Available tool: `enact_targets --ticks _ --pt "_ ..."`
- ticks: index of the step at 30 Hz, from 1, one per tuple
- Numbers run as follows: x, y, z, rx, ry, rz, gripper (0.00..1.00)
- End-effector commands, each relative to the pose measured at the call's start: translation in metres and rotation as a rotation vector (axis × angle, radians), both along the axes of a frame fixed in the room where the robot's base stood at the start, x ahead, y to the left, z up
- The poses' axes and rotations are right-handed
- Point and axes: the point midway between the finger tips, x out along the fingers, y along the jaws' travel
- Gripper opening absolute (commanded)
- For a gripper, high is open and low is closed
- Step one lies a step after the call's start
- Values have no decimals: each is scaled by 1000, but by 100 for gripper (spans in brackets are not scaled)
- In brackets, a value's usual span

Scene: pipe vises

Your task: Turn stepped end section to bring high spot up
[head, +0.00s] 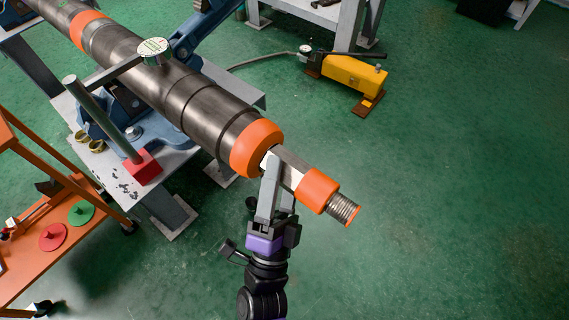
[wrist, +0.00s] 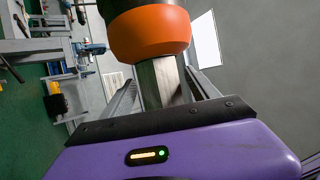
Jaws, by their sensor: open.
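A dark steel pipe (head: 165,80) lies in a blue vise (head: 185,145). Its stepped end section (head: 290,172) sticks out past a large orange collar (head: 257,148), with bare metal flats, a smaller orange band (head: 317,190) and a threaded tip (head: 344,209). My gripper (head: 276,163) is open at the bare part between the two orange bands. In the wrist view its fingers stand on either side of the flat-sided section (wrist: 161,82), a gap showing on the left; contact on the right is unclear. A dial gauge (head: 153,49) sits over the pipe; its reading is too small to tell.
The gauge's post (head: 103,118) rises from a red base (head: 143,167) on the grey bench (head: 190,207). An orange cart (head: 88,222) stands at the left. A yellow hand pump (head: 354,75) is on the floor behind. The green floor at right is clear.

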Motion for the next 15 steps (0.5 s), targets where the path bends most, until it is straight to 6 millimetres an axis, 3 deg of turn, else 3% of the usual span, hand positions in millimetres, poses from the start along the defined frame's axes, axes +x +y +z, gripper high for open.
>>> enact_targets --ticks 10,15 --pt "4 -1 3 -1 1 0 69" --pt "4 -1 3 -1 1 0 38"
